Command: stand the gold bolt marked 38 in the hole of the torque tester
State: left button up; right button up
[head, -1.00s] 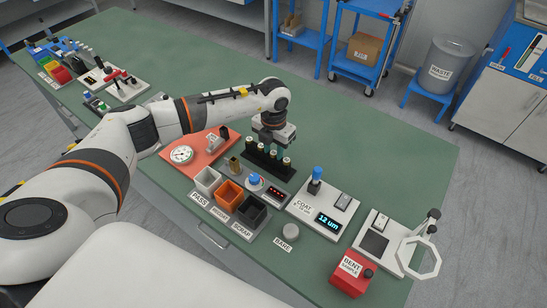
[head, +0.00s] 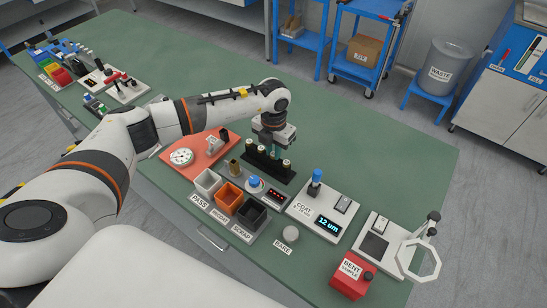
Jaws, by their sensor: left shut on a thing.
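My left gripper (head: 274,143) points down over the black bolt rack (head: 257,168) and is shut on a bolt. That bolt is mostly hidden by the fingers, and no number can be read. Several bolts with pale tops stand in the rack, one of them at its right end (head: 286,163). The torque tester seems to be the grey unit with a blue knob (head: 253,182), a red display (head: 274,195) and a brass-coloured socket (head: 234,166), left of and nearer than the rack. My right gripper does not show.
A red dial gauge plate (head: 199,157) lies left. The far green tabletop (head: 370,145) is clear.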

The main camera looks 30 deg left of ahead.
aim_at(273, 153)
pick_arm(q)
jog(key=shift+r+p, duration=1.75)
jog(key=shift+r, duration=1.15)
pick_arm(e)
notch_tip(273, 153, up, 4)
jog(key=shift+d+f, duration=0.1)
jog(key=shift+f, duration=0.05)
pick_arm(q)
jog(key=shift+a, duration=0.1)
